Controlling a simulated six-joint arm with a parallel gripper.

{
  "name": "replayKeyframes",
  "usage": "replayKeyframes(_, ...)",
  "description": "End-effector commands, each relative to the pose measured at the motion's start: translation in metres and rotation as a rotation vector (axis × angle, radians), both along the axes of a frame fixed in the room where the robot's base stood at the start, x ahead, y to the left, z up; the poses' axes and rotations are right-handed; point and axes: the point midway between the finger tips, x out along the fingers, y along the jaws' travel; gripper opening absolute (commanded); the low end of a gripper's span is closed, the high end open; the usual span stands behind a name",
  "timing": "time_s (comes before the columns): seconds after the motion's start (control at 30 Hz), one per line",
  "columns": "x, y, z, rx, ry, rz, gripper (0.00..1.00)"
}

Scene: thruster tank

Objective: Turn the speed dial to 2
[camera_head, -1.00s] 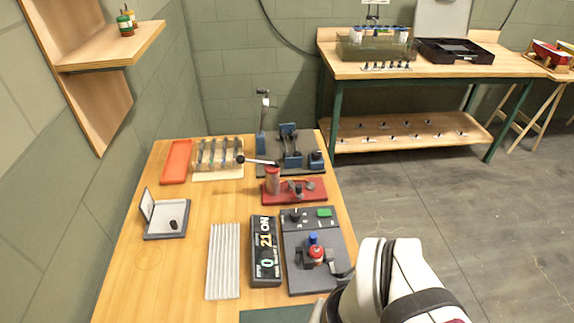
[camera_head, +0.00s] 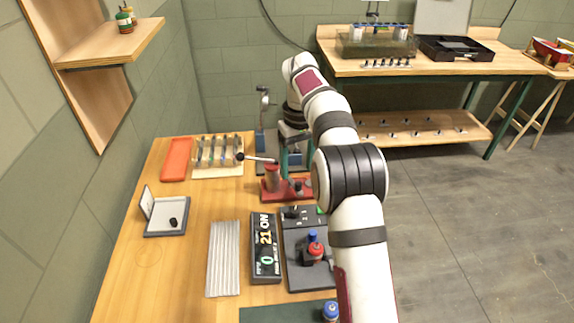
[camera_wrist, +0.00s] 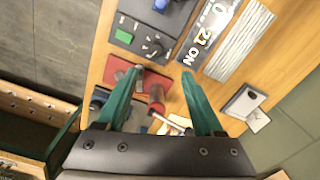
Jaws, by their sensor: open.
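The speed dial seems to be the small dark knob (camera_head: 291,212) at the far end of the grey control panel (camera_head: 295,275). In the wrist view it shows as a dark knob (camera_wrist: 153,47) with pale marks around it. Its exact setting is too small to read. My gripper (camera_head: 296,168) is open and empty, with green fingers, over the red press-like fixture (camera_head: 268,196) beyond the panel. In the wrist view the gripper (camera_wrist: 163,74) spans the red fixture's post, apart from the dial. My arm partly hides the green button and the panel's right side.
A black display (camera_head: 265,262) reading 0, 21 and ON stands left of the panel. A ribbed plate (camera_head: 223,258), an open box (camera_head: 166,215), a tube rack (camera_head: 218,172) and an orange tray (camera_head: 176,158) lie farther left. The red fixture's lever (camera_head: 262,159) sticks out leftward.

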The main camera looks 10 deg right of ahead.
Motion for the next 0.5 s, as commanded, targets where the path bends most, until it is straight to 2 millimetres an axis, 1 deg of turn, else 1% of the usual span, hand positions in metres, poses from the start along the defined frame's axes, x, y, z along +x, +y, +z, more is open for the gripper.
replayKeyframes(0.03, 0.008, 0.000, -0.009, -0.004, -0.001, 0.022, 0.69)
replayKeyframes(0.1, 0.014, -0.001, -0.017, -0.009, -0.002, 0.043, 0.69)
replayKeyframes(0.17, 0.016, -0.001, -0.023, -0.010, -0.003, 0.050, 0.69)
replayKeyframes(0.27, 0.015, -0.001, -0.043, -0.009, -0.001, 0.050, 0.69)
replayKeyframes(0.5, 0.014, -0.001, -0.116, -0.009, -0.002, 0.048, 0.69)
